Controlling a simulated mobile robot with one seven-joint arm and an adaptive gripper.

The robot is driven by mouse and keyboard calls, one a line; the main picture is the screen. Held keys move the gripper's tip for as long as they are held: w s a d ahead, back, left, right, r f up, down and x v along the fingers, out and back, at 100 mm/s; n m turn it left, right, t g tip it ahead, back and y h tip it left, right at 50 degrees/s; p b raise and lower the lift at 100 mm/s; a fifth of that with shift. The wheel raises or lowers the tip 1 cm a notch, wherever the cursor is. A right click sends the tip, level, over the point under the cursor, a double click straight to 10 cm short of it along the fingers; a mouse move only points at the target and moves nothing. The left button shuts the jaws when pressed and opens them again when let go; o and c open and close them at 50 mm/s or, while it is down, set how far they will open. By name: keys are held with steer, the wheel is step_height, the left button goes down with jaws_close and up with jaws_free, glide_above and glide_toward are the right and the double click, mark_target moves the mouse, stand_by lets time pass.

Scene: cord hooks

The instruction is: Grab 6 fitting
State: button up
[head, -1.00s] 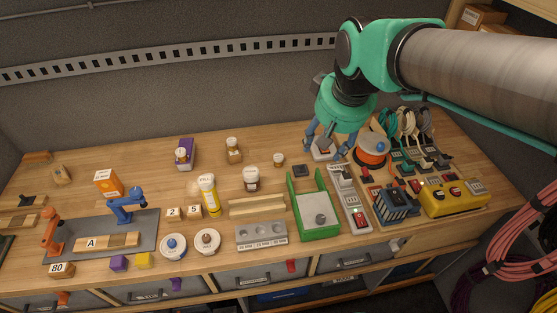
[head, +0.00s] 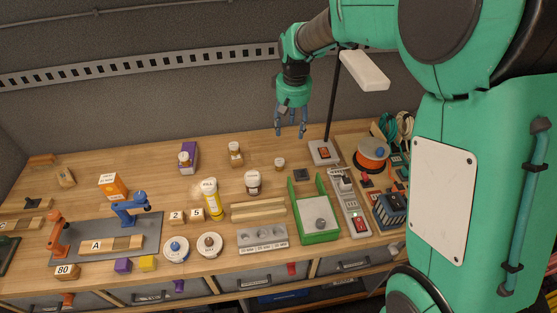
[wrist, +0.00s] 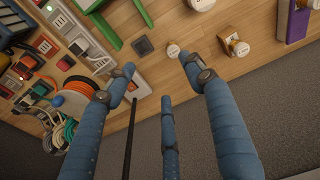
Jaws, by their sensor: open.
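I cannot read a 6 on any fitting in either view. A small capped jar (head: 279,163) stands on the bench and also shows between my fingers in the wrist view (wrist: 173,50). My gripper (head: 290,130) is open and empty, fingers pointing down over the bench's back edge, left of the lamp. The wrist view shows its blue fingers (wrist: 158,75) spread apart.
A lamp with a thin black pole (head: 333,110) stands just right of my gripper. A green tray (head: 318,234), an orange cord reel (head: 371,153) and a power strip (head: 350,204) lie to the right. My arm hides the right end of the bench.

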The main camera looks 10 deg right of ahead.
steer(key=g+p, duration=0.1)
glide_above(280, 161)
step_height(280, 161, down, 12)
steer(key=shift+w+n, duration=0.25)
steer(key=shift+n, duration=0.05)
steer(key=shift+f, duration=4.25)
steer(key=shift+f+b, duration=0.5)
steer(key=shift+f, duration=2.15)
steer(key=shift+s, duration=0.1)
steer(key=shift+c, duration=0.2)
steer(key=c, duration=1.3)
